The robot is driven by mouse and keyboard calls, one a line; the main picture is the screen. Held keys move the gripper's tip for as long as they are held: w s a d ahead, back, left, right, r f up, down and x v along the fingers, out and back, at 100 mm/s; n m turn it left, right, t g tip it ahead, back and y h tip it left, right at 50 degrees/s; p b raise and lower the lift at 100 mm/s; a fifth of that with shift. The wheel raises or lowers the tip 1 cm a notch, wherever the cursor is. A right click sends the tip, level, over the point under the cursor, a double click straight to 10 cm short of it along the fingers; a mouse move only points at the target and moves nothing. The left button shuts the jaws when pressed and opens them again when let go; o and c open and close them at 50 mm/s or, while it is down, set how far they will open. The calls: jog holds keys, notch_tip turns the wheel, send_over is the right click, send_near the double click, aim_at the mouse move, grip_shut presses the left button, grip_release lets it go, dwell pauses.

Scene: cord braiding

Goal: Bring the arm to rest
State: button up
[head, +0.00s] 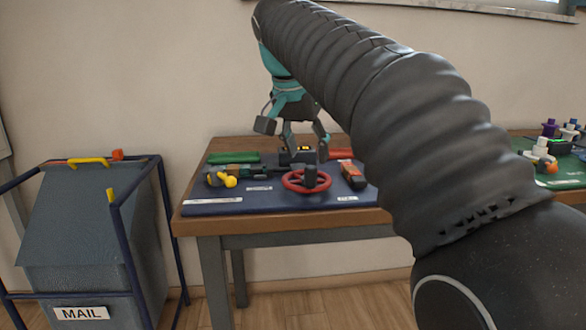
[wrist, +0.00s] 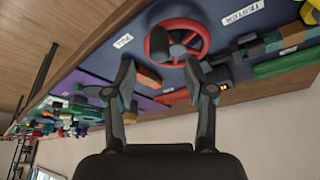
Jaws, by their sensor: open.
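My gripper (head: 305,152) hangs from my arm over the wooden table (head: 300,221), just above the back part of the blue mat (head: 225,206). In the wrist view my gripper (wrist: 159,62) has its two dark fingers spread wide apart, with nothing held between them. A red wheel (head: 293,187) with a dark hub stands on the mat, in front of the gripper in the head view. The red wheel (wrist: 158,52) also shows beyond the fingertips in the wrist view, apart from them as far as I can tell.
A dark device with a lit display (head: 304,148) sits behind the fingers. A green block (head: 234,157), a yellow-ended tool (head: 222,180) and an orange-red tool (head: 352,176) lie on the mat. A grey mail bin (head: 85,235) stands left.

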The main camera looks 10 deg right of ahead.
jog(key=v, duration=0.5)
jog(key=s+d+f+n+t+y, duration=0.1)
jog(key=s+d+f+n, duration=0.2)
jog(key=s+f, duration=0.8)
jog(key=s+d+f+n+y, duration=0.1)
jog(key=s+d+f+n, duration=0.3)
jog(key=s+f, duration=0.7)
notch_tip(320, 180, down, 8)
jog(key=shift+r+t+y+p, duration=0.15)
jog(key=shift+t+y+p, duration=0.25)
jog(key=shift+p, duration=0.05)
